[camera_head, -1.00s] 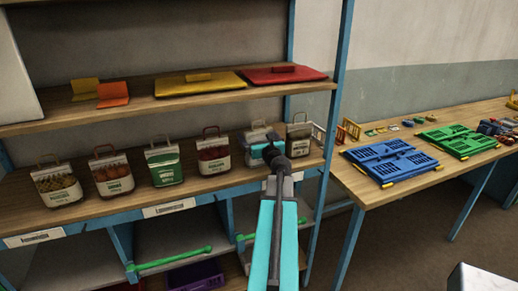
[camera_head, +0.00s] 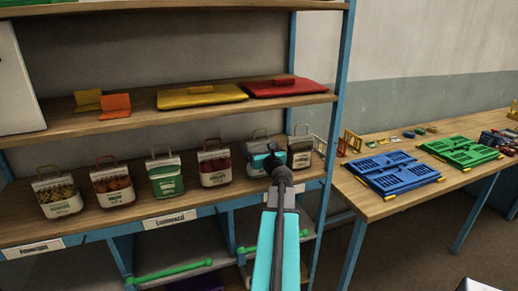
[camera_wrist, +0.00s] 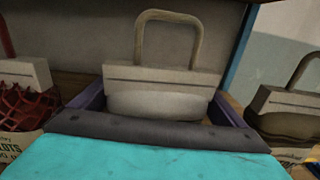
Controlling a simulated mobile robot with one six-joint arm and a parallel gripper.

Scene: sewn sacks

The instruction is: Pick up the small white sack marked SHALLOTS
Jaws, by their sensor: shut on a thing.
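A white sack (camera_head: 260,147) with a pale loop handle stands in the row on the middle shelf, second from the right. In the wrist view its pale top band and rounded body (camera_wrist: 160,105) show between the dark fingers, handle up. My gripper (camera_head: 268,161) is shut on this sack from the front. The label of the held sack is hidden behind my gripper. To its left, a red-mesh sack (camera_head: 214,167) carries a white label; in the wrist view the visible end of that label (camera_wrist: 8,150) reads "LOTS".
A dark sack (camera_head: 300,150) stands close on the right of the held one. Green (camera_head: 165,176), red and tan sacks stand further left. The shelf above bears yellow (camera_head: 200,97) and red lids. A table at right holds blue (camera_head: 393,173) and green folded crates.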

